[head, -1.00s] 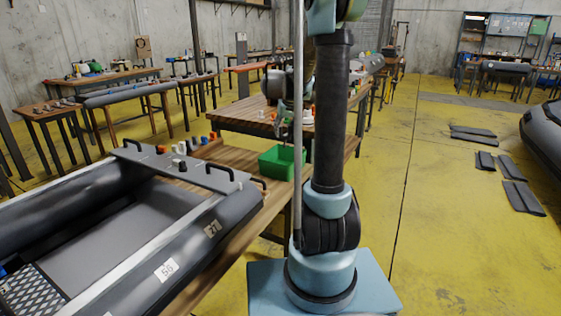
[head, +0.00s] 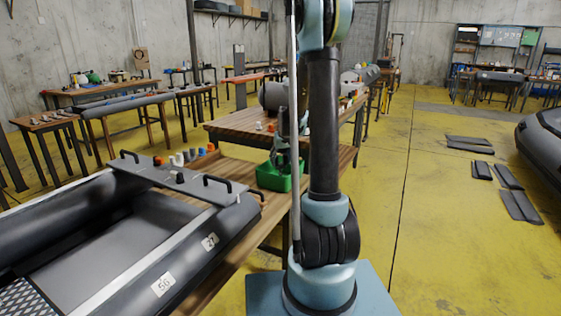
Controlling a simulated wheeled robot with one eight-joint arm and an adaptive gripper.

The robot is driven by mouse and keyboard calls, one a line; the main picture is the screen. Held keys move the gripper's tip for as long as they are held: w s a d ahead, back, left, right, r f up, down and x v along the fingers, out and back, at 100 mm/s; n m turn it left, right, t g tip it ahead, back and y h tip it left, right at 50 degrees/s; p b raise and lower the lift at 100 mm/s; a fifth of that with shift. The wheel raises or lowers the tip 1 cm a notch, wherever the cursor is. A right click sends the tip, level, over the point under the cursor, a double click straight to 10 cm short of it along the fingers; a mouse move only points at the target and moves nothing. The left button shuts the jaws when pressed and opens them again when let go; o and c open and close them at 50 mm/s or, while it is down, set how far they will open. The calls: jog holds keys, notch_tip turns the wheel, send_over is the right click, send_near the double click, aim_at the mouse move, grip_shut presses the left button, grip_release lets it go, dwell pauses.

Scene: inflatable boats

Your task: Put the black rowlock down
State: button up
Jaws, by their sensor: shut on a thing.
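My gripper (head: 279,165) points down at the green bin (head: 268,183), its fingers at or just inside the bin's far rim. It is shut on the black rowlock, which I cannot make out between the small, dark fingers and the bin. The bin stands on the wooden workbench (head: 232,152) to the right of the grey inflatable boat (head: 215,245). A small black fitting (head: 180,178) sits on the boat's grey cross board (head: 205,190).
Several orange, white and grey fittings (head: 188,155) stand in a row on the bench, left of the bin. Another wooden table (head: 235,121) with a dark cylinder lies behind. Dark flat panels (head: 505,177) lie on the yellow floor at right.

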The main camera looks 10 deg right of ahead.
jog(key=shift+f, duration=0.6)
jog(key=o, duration=1.1)
jog(key=shift+r, duration=0.1)
